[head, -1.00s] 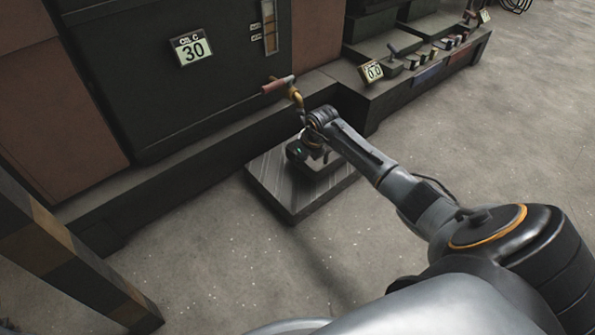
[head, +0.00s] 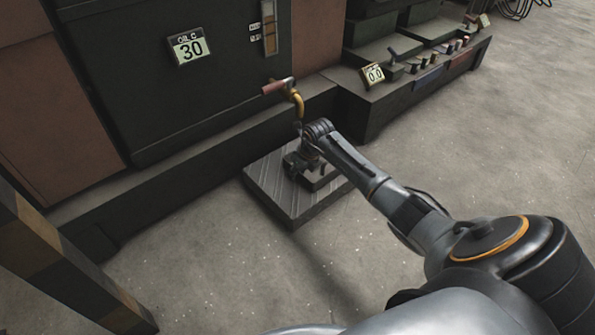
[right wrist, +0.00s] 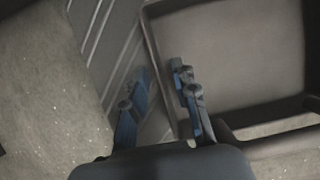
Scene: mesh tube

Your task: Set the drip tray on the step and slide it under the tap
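The drip tray (head: 322,181) is a dark, shallow tray on the ribbed metal step (head: 282,208), partly hidden by my right arm. In the right wrist view the tray (right wrist: 230,55) fills the right side, with the ribbed step (right wrist: 105,45) to its left. My right gripper (right wrist: 160,100) is open, one finger on each side of the tray's near-left wall, with visible space between them. In the head view it (head: 298,165) is low over the step. The brass tap (head: 297,100) with a red handle sticks out from the machine, above the step's back edge. My left gripper is out of view.
The dark machine (head: 180,75) with a ledge along its foot stands behind the step. A lower console (head: 410,85) with levers and a 0.0 display is to the right. A striped post (head: 60,255) stands at lower left. The floor around the step's front is clear.

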